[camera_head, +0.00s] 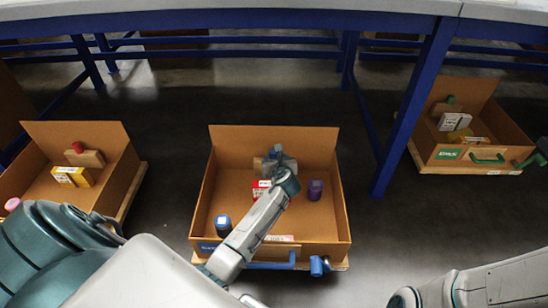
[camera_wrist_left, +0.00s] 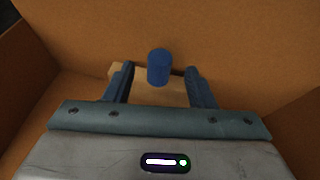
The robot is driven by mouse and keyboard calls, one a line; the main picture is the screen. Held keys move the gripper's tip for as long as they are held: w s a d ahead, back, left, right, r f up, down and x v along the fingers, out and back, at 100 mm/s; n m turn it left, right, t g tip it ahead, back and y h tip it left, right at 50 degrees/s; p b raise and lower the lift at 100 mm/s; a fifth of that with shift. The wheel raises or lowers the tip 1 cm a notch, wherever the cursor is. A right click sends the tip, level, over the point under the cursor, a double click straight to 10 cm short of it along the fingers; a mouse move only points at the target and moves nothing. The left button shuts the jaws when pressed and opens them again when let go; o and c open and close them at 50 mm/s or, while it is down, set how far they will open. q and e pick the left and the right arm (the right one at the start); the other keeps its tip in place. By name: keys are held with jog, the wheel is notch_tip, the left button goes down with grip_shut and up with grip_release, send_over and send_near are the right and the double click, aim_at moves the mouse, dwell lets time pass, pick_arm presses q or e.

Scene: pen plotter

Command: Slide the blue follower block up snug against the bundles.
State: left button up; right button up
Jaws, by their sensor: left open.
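The blue follower block shows in the left wrist view as a tan block (camera_wrist_left: 146,92) with an upright blue knob (camera_wrist_left: 158,67) on it, close to a cardboard wall. My left gripper (camera_wrist_left: 154,74) is open, with one finger on each side of the knob and a visible gap to it. In the head view my left gripper (camera_head: 277,160) is at the back of the middle crate (camera_head: 300,145) and mostly hides the block. A red and white bundle (camera_head: 260,190) lies just in front of it, partly behind my arm. My right gripper is not in view.
A purple cylinder (camera_head: 315,190) and a dark blue one (camera_head: 222,225) stand in the middle crate, which has a blue handle (camera_head: 272,265). Similar crates stand left (camera_head: 120,180) and right (camera_head: 440,152). A blue table leg (camera_head: 405,120) stands between the middle and right crates.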

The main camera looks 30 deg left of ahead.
aim_at(274, 155)
pick_arm(q)
jog(key=shift+b+x, duration=1.35)
jog(key=shift+w+a+f, duration=0.1)
jog(key=shift+w+a, duration=0.1)
jog(key=shift+c, duration=0.4)
grip_shut()
